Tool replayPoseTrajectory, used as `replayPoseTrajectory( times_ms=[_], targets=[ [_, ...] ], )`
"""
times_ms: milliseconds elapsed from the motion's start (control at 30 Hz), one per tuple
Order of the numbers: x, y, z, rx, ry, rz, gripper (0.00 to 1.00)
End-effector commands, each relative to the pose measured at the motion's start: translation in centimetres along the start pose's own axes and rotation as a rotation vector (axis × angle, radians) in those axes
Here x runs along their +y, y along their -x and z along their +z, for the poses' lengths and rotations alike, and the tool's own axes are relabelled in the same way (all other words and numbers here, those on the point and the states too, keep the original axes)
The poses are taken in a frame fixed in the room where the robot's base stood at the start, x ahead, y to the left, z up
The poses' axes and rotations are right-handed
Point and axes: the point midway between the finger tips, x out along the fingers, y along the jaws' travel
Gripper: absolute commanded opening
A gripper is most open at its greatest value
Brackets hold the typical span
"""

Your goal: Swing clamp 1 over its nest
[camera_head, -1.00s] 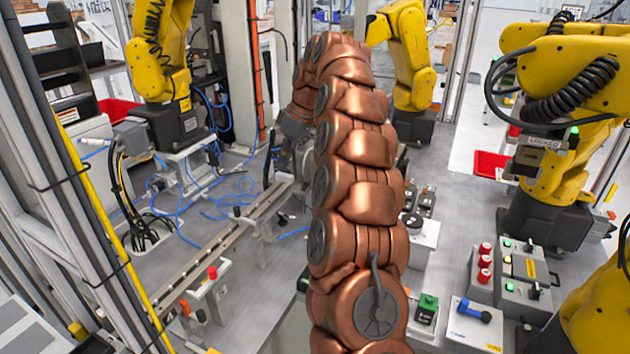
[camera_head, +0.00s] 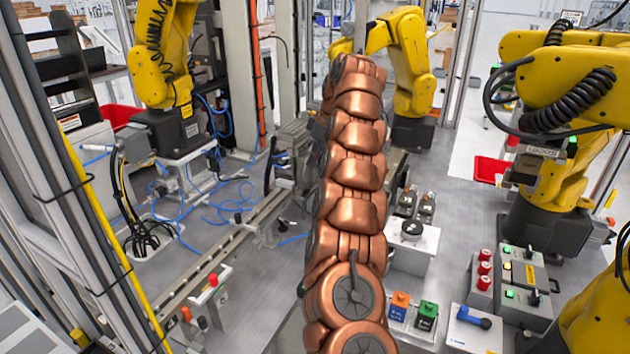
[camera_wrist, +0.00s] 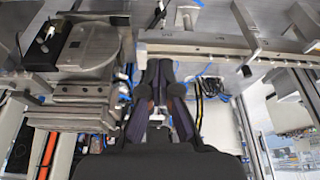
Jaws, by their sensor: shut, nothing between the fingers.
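My gripper (camera_wrist: 160,92) shows in the wrist view, its two dark fingers close together with nothing between them. It is hidden behind my copper arm in the head view. No label marks clamp 1 or its nest, so I cannot tell which parts they are. In the wrist view a metal block with a round plate (camera_wrist: 95,45) lies left of the fingers, with a black box (camera_wrist: 45,45) beside it. In the head view two small dark units (camera_head: 427,207) stand right of my arm, behind a pale block with a dark round top (camera_head: 412,228).
A long metal rail (camera_head: 215,260) runs left of my arm, with loose blue hoses (camera_head: 235,195) beyond. Yellow arms (camera_head: 410,65) stand around the table. At right are a control box (camera_head: 523,280), a blue-handled unit (camera_head: 472,318), and orange (camera_head: 398,305) and green (camera_head: 427,315) units.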

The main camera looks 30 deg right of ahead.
Motion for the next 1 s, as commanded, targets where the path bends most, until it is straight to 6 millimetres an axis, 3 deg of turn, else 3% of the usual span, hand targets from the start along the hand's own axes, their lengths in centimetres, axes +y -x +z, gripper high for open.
replayPoseTrajectory(
  times_ms=[567,1000],
  targets=[
    [-0.1,-3.9,-0.1,-0.001,0.000,-0.005,0.00],
    [-0.1,-8.9,-0.1,-0.002,-0.001,-0.004,0.00]
  ],
)
